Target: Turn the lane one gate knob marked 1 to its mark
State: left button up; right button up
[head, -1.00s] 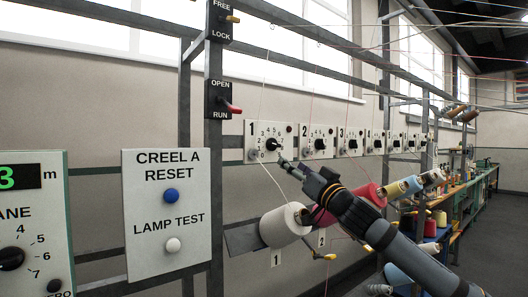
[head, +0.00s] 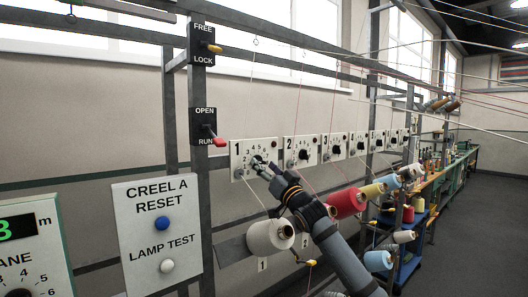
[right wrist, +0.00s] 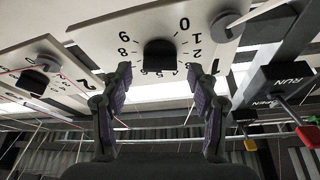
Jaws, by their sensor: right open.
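The lane one gate knob is a black knob on a white plate (head: 240,150) marked 1, with numbers around it. In the head view my right gripper (head: 261,166) is in front of this knob and largely hides it. In the right wrist view the dark knob (right wrist: 159,56) sits on its numbered dial, which looks upside down. My right gripper (right wrist: 158,84) is open, one finger on each side and a little short of the knob, with nothing between the tips. I cannot tell where the knob points. My left gripper is not in view.
Similar numbered plates, such as plate 2 (head: 301,150), run along the rail to the right. A red-tipped OPEN/RUN switch (head: 204,127) and the creel reset panel (head: 158,232) stand left. A white cone (head: 268,238) and a red cone (head: 345,203) lie below, near my arm. Threads run upward.

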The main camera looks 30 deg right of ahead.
jog(key=shift+w+r, duration=0.1)
jog(key=shift+w, duration=0.4)
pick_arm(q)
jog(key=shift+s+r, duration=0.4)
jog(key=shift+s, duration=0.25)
